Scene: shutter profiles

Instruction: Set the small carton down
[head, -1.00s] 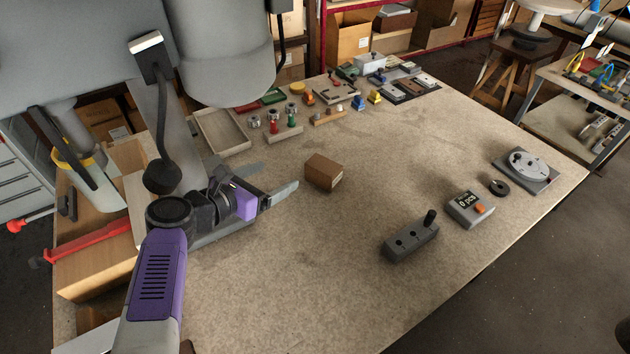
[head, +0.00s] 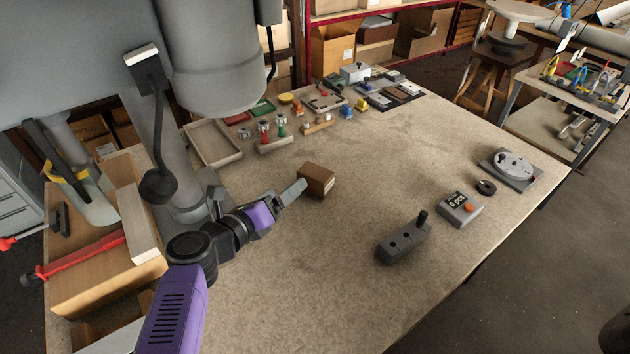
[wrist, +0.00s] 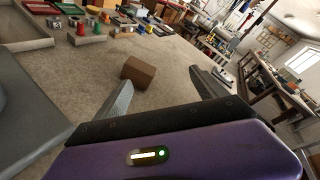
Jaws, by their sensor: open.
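The small carton (head: 316,180) is a brown box resting on the worktable, with a small pale mark on one side. In the wrist view the carton (wrist: 138,72) lies beyond my left finger, outside the jaws. My gripper (head: 290,193) is open and empty, and its visible finger ends close to the carton's left side in the head view. In the wrist view both fingers of my gripper (wrist: 160,88) show, spread wide with nothing between them. I cannot tell whether the finger touches the carton.
A grey control box with a lever (head: 404,243), a counter (head: 459,209) and a dial plate (head: 511,168) stand at the right. An empty tray (head: 237,159) and several small parts are at the back. The table's middle and front are clear.

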